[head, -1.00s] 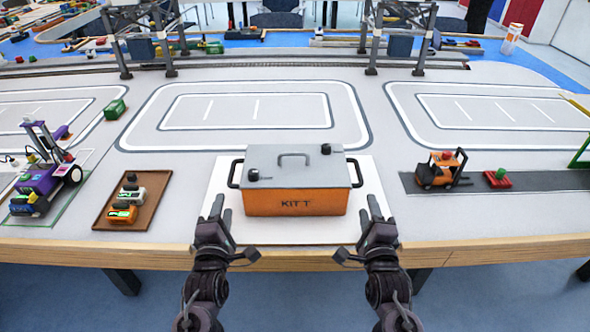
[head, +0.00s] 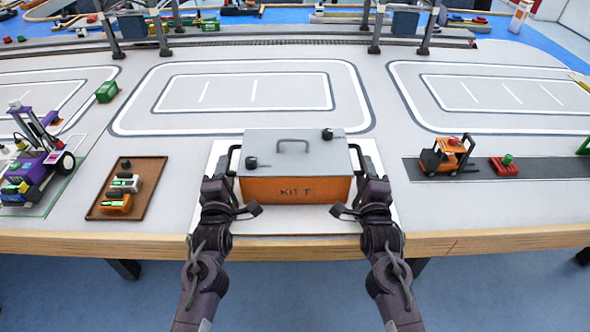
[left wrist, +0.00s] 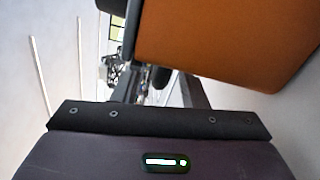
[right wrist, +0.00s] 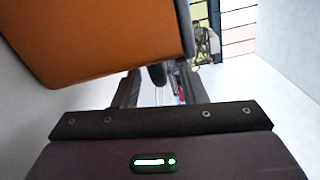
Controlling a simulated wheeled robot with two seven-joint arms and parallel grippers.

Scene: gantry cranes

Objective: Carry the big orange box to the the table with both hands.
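The big orange box (head: 292,188) with a grey lid and dark side handles sits on a white mat (head: 310,227) at the table's front edge. My left gripper (head: 220,182) is at its left handle (head: 231,160), and my right gripper (head: 368,182) is at its right handle (head: 357,157). In the left wrist view, the fingers are apart with the dark handle (left wrist: 160,76) between them. The right wrist view likewise shows parted fingers with the handle (right wrist: 157,75) between them. Fingertip contact is hard to see.
The table (head: 480,215) holds a brown tray (head: 143,204) with small blocks and a purple vehicle (head: 40,168) on the left. An orange forklift (head: 447,155) and a red block (head: 504,166) are on the right. Crane legs (head: 376,30) stand behind. White-outlined areas behind the box are clear.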

